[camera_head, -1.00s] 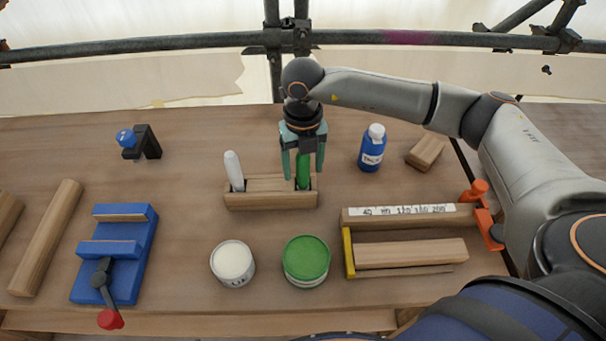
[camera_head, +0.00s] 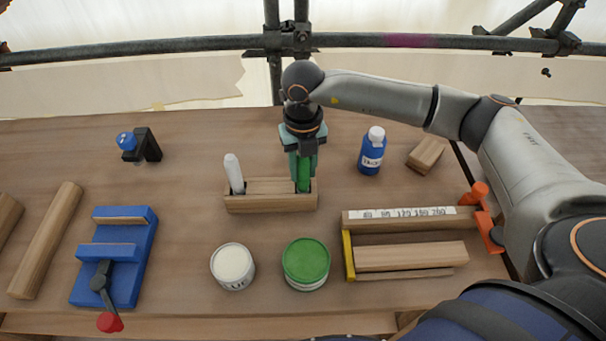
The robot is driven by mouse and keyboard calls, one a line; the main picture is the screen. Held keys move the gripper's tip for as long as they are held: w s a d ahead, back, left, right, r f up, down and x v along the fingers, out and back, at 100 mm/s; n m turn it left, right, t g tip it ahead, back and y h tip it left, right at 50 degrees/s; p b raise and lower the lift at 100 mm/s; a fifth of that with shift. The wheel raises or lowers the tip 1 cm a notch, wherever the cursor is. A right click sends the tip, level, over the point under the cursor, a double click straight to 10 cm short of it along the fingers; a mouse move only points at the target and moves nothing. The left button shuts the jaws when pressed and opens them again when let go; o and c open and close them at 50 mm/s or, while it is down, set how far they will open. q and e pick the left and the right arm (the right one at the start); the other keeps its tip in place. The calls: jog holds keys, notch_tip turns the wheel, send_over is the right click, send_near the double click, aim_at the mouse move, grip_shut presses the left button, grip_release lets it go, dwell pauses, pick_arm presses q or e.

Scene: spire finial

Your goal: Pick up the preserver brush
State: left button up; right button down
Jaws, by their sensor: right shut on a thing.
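The green-handled brush (camera_head: 303,175) stands upright in the right end of a small wooden rack (camera_head: 268,204) near the middle of the bench. My right gripper (camera_head: 302,170) points down from above and is shut on the green handle. The brush's lower end is hidden inside the rack. A white-handled brush (camera_head: 233,172) stands in the rack's left end, leaning slightly. A green-topped tin (camera_head: 306,261) and a white-topped tin (camera_head: 233,264) stand in front of the rack. My left gripper is not in view.
A blue bottle (camera_head: 372,151) and a wood block (camera_head: 425,155) stand right of the rack. A wooden measuring jig (camera_head: 405,222) lies front right. A blue vice (camera_head: 115,255) and long timber (camera_head: 46,240) lie left. Scaffold tubes cross behind the bench.

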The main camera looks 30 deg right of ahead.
notch_tip(320, 180, up, 10)
jog(key=shift+r+b, duration=0.1)
jog(key=shift+b, duration=0.4)
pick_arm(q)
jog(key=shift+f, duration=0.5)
